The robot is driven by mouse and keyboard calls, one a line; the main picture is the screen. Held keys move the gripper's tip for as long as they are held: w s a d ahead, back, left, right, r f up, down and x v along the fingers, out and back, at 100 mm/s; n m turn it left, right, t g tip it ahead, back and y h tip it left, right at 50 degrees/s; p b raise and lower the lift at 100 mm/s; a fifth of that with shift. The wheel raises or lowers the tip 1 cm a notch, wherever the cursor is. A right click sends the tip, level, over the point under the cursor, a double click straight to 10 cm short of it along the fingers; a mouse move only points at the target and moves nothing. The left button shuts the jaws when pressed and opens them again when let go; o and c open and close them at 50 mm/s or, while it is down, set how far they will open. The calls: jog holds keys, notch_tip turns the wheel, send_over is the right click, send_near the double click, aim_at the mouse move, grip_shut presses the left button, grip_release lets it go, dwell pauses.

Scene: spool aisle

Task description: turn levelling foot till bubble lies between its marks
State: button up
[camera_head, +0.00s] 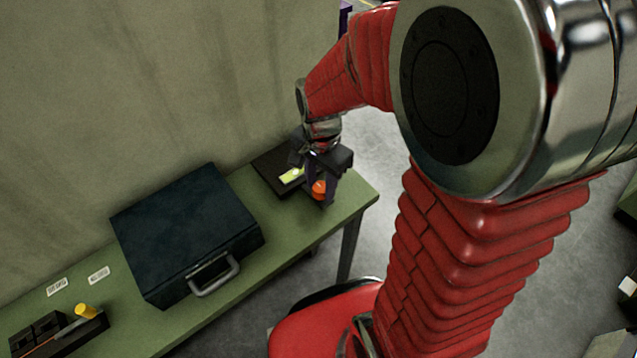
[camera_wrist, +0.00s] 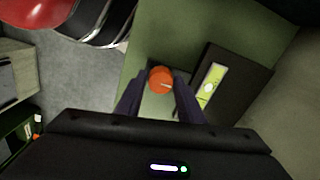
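The levelling foot has an orange round knob (camera_wrist: 160,80) with a pale line on its top. It also shows in the head view (camera_head: 319,187) at the front edge of a dark plate (camera_head: 270,170). A yellow-green level vial (camera_wrist: 211,86) lies on the plate beside the knob. A pale spot shows in it, but I cannot tell surely where the bubble lies against the marks. My gripper (camera_wrist: 160,88) points down over the knob, one dark finger on each side. The fingertips are very close to the knob; whether they touch it is unclear.
The plate is near the right end of a narrow green bench (camera_head: 350,198) against a wall. A dark case (camera_head: 185,230) with a handle stands to its left. Farther left are two labels (camera_head: 78,280) and a black holder (camera_head: 60,337) with a yellow-capped item (camera_head: 86,311).

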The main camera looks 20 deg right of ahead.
jog(key=c, duration=0.6)
jog(key=shift+a, duration=0.2)
jog(key=shift+d, duration=0.2)
